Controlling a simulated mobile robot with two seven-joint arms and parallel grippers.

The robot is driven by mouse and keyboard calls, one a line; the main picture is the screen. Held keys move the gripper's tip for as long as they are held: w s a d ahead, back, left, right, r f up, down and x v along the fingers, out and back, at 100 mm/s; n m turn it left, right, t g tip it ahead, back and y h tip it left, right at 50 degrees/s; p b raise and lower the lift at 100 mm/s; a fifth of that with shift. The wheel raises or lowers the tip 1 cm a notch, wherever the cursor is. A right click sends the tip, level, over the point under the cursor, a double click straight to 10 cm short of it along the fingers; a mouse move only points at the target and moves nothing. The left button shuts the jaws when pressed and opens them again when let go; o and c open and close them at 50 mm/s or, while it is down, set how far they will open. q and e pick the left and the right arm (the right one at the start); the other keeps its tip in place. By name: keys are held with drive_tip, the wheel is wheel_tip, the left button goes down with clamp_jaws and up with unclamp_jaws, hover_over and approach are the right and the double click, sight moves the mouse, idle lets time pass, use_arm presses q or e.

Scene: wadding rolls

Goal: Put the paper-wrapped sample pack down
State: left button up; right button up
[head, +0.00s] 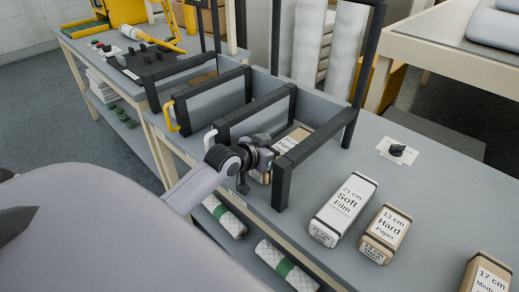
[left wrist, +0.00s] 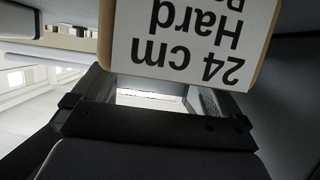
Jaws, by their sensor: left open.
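The paper-wrapped sample pack (head: 293,139) is brown with a white label and lies in a bay of the dark-framed rack on the grey bench. In the left wrist view the pack (left wrist: 190,35) fills the upper middle, its label reading "24 cm Hard" upside down. My left gripper (head: 262,155) is at the near end of that bay, partly hiding the pack. In the left wrist view the open left gripper (left wrist: 150,100) shows a bright gap between its fingers, with the pack beyond. Whether the fingers touch the pack cannot be told.
Dark rack posts and bars (head: 284,185) stand close around the left gripper. To the right lie a white "21 cm Soft Film" pack (head: 343,207), a "13 cm Hard Paper" pack (head: 384,233) and a "17 cm" pack (head: 487,275). Wrapped rolls (head: 287,266) lie on the shelf below.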

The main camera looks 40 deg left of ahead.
use_arm(q)
drive_tip(key=v, duration=1)
drive_tip(key=shift+p, duration=0.45)
use_arm(e)
drive_tip(key=shift+s+d+r, duration=0.1)
drive_tip(key=shift+d+r, duration=0.05)
drive_tip(key=shift+r, duration=0.1)
use_arm(q)
drive_tip(key=shift+r, duration=0.1)
